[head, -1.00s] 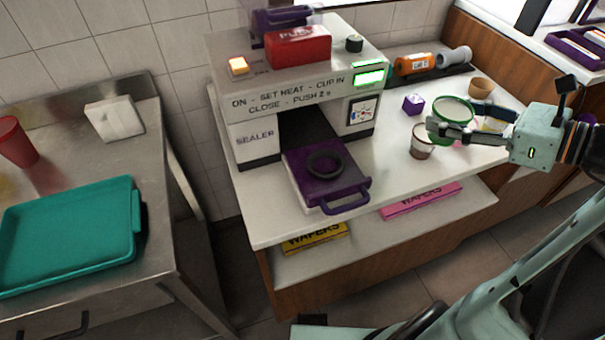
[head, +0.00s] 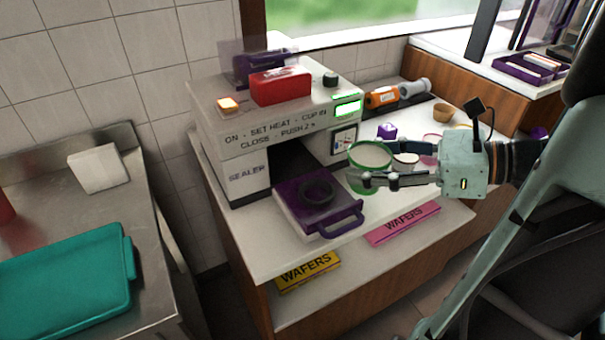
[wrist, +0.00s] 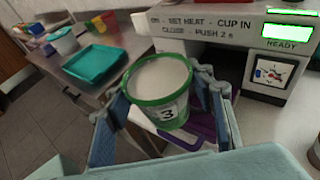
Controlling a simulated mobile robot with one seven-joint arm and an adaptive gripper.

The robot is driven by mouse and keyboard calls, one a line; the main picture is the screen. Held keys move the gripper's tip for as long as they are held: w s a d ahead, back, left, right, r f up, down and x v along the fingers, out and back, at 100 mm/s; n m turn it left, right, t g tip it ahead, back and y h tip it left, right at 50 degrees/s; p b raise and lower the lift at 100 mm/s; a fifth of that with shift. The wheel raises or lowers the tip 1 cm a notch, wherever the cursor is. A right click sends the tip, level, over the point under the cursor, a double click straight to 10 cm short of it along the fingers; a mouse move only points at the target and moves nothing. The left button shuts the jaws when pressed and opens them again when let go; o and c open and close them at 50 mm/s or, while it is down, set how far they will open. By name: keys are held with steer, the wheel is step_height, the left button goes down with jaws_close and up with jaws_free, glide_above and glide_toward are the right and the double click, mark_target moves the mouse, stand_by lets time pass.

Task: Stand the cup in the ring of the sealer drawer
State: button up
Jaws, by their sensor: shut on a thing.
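My gripper (head: 372,163) is shut on a green-rimmed cup (head: 369,156), with a finger on each side. The cup is upright, has a pale top and hangs right of the sealer drawer, above the counter. In the wrist view the cup (wrist: 160,85) shows a "3" label between the fingers. The sealer (head: 245,135) stands on the counter with its purple drawer (head: 293,197) pulled out. A dark ring (head: 318,191) lies on the drawer and looks empty. In the wrist view the cup and fingers hide most of the drawer (wrist: 203,130).
The drawer's handle (head: 340,224) sticks out in front. Wafer boxes (head: 404,222) lie on the shelf below.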

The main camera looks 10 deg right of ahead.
steer(key=w+a+f, duration=0.1)
steer(key=w+f, duration=0.1)
steer(key=w, duration=0.1)
steer(key=w+a+f+b, duration=0.1)
steer(key=w+a+f, duration=0.1)
steer(key=w+f, duration=0.1)
steer(key=w+a+f, duration=0.2)
steer(key=w+f, duration=0.1)
steer(key=w, duration=0.1)
steer(key=shift+w+a+f+b, duration=0.2)
steer(key=shift+w+b, duration=0.1)
steer(key=shift+b, duration=0.1)
steer(key=shift+w+a+f, duration=0.15)
steer(key=shift+w+f, duration=0.15)
steer(key=shift+f, duration=0.15)
steer(key=shift+w+f+b, duration=0.1)
steer(key=shift+f+b, duration=0.3)
steer(key=shift+f, duration=1.15)
steer(key=shift+f, duration=0.2)
steer(key=o, duration=1.3)
steer(key=shift+c, duration=0.2)
steer(key=shift+r, duration=0.1)
